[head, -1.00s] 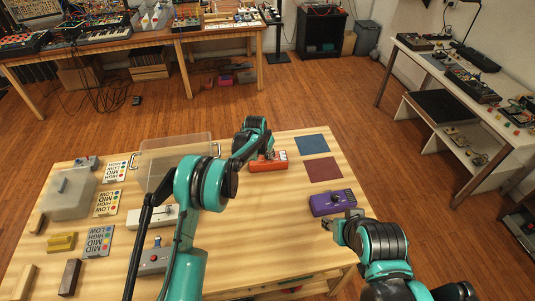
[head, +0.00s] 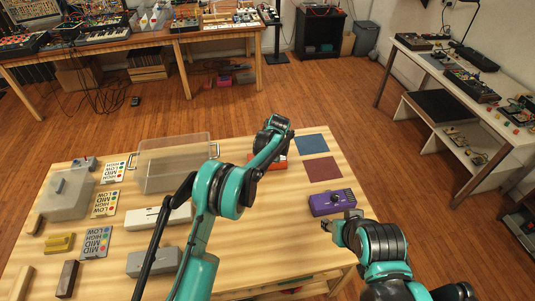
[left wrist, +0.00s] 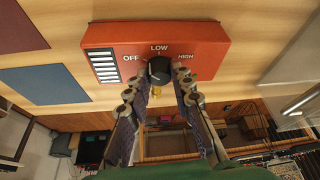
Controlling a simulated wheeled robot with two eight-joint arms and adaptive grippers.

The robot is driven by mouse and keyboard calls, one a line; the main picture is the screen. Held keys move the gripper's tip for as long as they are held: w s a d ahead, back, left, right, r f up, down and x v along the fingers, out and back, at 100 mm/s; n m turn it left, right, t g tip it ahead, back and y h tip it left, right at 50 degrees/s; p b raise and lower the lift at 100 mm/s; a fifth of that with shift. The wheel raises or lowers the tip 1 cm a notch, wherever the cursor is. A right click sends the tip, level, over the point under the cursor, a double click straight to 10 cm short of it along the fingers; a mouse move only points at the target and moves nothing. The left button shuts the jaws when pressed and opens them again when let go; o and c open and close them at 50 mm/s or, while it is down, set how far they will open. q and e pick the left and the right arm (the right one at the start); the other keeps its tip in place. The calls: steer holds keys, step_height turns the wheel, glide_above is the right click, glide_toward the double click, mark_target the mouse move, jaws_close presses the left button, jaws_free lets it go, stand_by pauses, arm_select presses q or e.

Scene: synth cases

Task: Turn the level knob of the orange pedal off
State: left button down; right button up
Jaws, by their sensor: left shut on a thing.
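The orange pedal (left wrist: 205,45) lies at the far side of the wooden table. In the head view only parts of the orange pedal (head: 281,165) show behind my left arm. Its black level knob (left wrist: 159,70) sits among the printed words OFF, LOW and HIGH. I cannot tell which word the knob points at. My left gripper (left wrist: 159,88) is shut on the knob, one finger on each side. In the head view its fingers are hidden by the arm. My right gripper (head: 338,222) looks open and empty, just below the purple pedal (head: 331,202).
A blue square (head: 311,144) and a dark red square (head: 322,169) lie right of the orange pedal. A clear bin (head: 175,165), a white pedal (head: 150,216), a grey pedal (head: 150,262) and several label cards fill the left side. The table's front right is bare.

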arm_select(q)
steer(key=shift+n, duration=0.8)
steer(key=shift+y, duration=0.3)
steer(key=c, duration=1.3)
jaws_free()
steer(key=v, duration=1.2)
steer(key=shift+w, duration=0.25)
steer(key=shift+r, duration=0.1)
